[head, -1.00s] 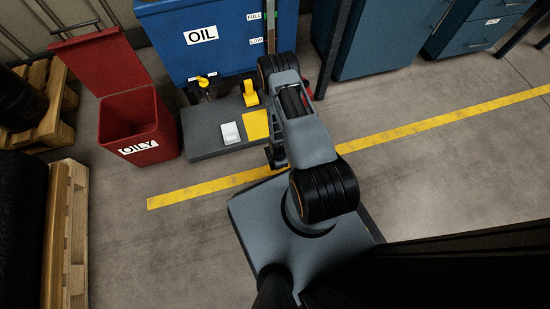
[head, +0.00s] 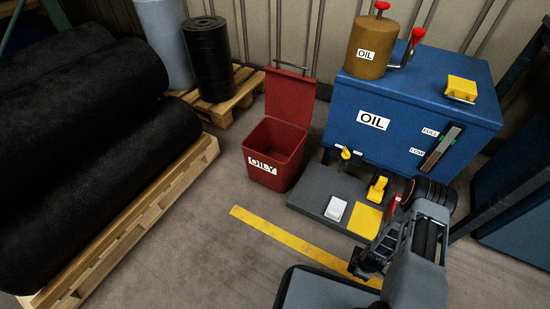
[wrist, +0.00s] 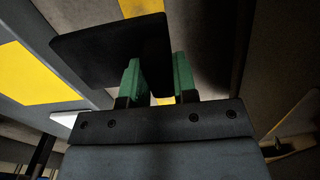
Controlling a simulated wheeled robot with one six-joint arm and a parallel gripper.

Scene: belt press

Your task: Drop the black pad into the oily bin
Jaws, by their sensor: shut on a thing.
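The oily bin (head: 274,180) is a red square bin with a white OILY label. It stands on the floor at the centre of the head view, and its lid (head: 290,95) is tilted up at the back, so the top is open. My gripper (wrist: 158,75) has green fingers and is shut on the black pad (wrist: 105,50), a flat dark sheet that reaches out to the left beyond the fingertips. In the head view my gripper (head: 362,262) is low at the right, near the yellow floor line, apart from the bin.
Pallets with black rolls (head: 130,150) stand at the left. Bare floor (head: 200,250) lies in front of the bin.

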